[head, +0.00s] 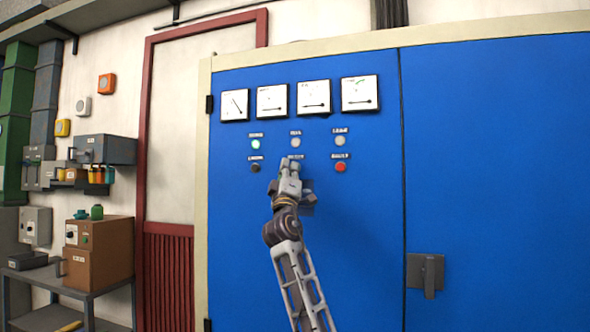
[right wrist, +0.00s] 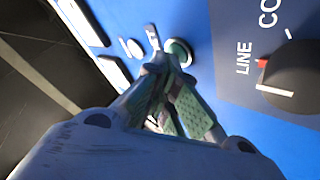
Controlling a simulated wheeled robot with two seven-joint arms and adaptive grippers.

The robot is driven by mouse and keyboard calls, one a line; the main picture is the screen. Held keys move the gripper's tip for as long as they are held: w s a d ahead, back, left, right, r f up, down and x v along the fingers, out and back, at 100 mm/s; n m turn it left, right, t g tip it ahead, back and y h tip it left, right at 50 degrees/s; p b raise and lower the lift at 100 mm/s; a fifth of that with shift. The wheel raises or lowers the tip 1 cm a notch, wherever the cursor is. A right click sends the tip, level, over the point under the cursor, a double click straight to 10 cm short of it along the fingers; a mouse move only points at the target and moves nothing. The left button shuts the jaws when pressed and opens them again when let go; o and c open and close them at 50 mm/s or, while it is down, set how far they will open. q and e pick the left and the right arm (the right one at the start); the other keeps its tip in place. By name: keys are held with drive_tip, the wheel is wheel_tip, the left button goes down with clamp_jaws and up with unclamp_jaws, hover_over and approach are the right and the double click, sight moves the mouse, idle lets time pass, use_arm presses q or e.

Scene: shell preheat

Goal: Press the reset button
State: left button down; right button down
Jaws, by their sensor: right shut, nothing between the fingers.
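My right gripper (head: 291,164) is in front of the blue cabinet's control panel in the head view, fingers shut and empty. It covers the middle place of the lower row, under a small label too blurred to read for sure. In the right wrist view its shut fingertips (right wrist: 168,62) are right beside a round green button (right wrist: 180,51) on the blue panel. I cannot tell whether they touch it. No button that I can read as reset shows. My left gripper is not in view.
The blue cabinet (head: 490,150) carries several gauges (head: 314,97), a green lamp (head: 255,144), a black button (head: 255,168) and a red button (head: 340,167). A black knob (right wrist: 292,78) shows in the right wrist view. A door handle (head: 427,272) protrudes lower right.

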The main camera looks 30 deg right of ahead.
idle(0.7)
drive_tip(key=shift+s+a, duration=0.5)
drive_tip(key=shift+a, duration=0.1)
drive_tip(key=shift+s+a, duration=1.6)
drive_tip(key=shift+a, duration=0.3)
drive_tip(key=shift+f, duration=0.1)
